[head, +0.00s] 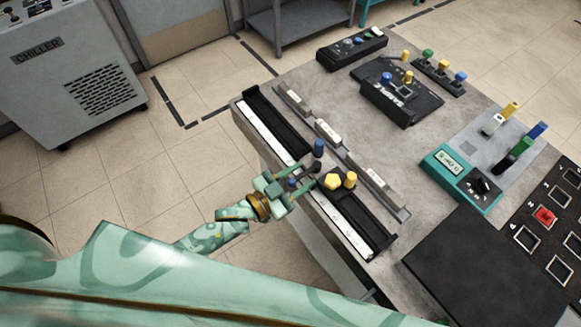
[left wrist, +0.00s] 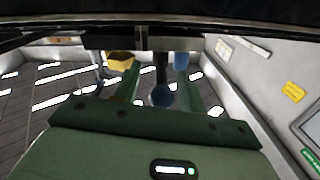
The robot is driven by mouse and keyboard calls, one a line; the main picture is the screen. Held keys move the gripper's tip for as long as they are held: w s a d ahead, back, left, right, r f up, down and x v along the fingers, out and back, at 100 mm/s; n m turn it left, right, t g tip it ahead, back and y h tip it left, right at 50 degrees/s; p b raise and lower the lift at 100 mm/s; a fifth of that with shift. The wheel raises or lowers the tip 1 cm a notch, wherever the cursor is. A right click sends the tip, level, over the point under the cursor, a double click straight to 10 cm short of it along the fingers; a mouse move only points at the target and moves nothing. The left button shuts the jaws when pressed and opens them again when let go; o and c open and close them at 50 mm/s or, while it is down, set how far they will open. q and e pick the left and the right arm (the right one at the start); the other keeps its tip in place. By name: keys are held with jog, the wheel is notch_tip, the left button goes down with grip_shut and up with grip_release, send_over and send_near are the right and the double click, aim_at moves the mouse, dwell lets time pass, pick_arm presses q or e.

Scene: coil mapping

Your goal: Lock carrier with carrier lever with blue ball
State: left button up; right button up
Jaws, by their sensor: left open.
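The carrier (head: 345,197) is a dark block on a long black rail at the table's near left edge. It bears a yellow faceted knob (head: 333,181), a yellow post (head: 350,179) and a dark blue post (head: 318,147). The carrier lever's blue ball (head: 292,182) shows at the carrier's left side. My left gripper (head: 291,184) is open there, with its fingers to either side of the ball. In the left wrist view the blue ball (left wrist: 162,96) lies between the two green fingers; whether they touch it I cannot tell. My right gripper is not in view.
The rail (head: 262,117) runs along the table edge, with labelled grey blocks (head: 328,132) beside it. Farther back stand a black box with knobs (head: 402,98), a teal meter (head: 462,178) and a button panel (head: 545,215). Floor lies open left of the table.

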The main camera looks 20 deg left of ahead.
pick_arm(q)
jog(key=shift+a, duration=0.1)
jog(key=v, duration=1.6)
jog(key=shift+p, duration=0.35)
jog(key=shift+s, duration=0.1)
